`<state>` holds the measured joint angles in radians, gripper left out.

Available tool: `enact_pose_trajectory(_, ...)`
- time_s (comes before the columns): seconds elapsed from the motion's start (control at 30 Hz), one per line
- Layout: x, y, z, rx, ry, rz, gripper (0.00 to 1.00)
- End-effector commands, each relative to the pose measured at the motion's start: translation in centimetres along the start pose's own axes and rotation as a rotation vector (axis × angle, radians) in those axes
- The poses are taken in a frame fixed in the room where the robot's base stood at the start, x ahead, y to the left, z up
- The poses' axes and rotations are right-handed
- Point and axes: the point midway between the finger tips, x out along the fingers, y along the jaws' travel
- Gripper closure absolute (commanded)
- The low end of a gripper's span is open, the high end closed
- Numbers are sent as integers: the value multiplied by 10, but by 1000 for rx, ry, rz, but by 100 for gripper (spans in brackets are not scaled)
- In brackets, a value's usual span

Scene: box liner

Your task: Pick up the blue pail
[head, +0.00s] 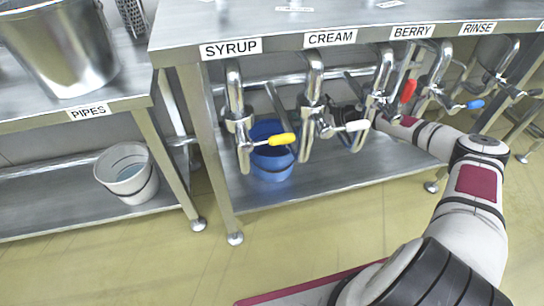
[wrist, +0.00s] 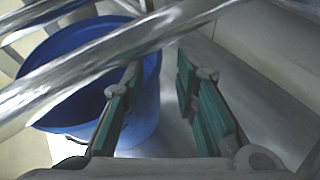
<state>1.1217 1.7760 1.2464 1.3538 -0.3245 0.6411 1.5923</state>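The blue pail (head: 272,165) stands upright on the lower shelf, below the SYRUP and CREAM taps, partly hidden by them. In the wrist view the pail (wrist: 145,125) fills the left side, crossed by shiny metal bars. My gripper (wrist: 160,78) is open, with green-padded fingers apart. The left finger overlaps the pail's right side, and the right finger is over bare shelf. Part of the pail's wall shows between them. I cannot tell whether the left finger is inside the rim or touching. In the head view my gripper is mostly hidden behind the taps.
The SYRUP tap (head: 238,120) and CREAM tap (head: 311,100) hang in front of the pail. A white bucket (head: 127,180) stands on the left lower shelf. A large metal pot (head: 62,45) is above it. Bare shelf (head: 375,172) lies right of the pail.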

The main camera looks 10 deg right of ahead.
Motion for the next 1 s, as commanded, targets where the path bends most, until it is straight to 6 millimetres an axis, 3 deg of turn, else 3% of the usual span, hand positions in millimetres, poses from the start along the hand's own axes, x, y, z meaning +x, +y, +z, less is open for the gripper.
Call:
enact_pose_trajectory(0.63, 63, 4, -1, 0, -2, 1, 73)
enact_pose_trajectory(0.97, 68, 3, 1, 0, 0, -1, 73)
enact_pose_trajectory(1.0, 68, 3, 1, 0, 0, -1, 77)
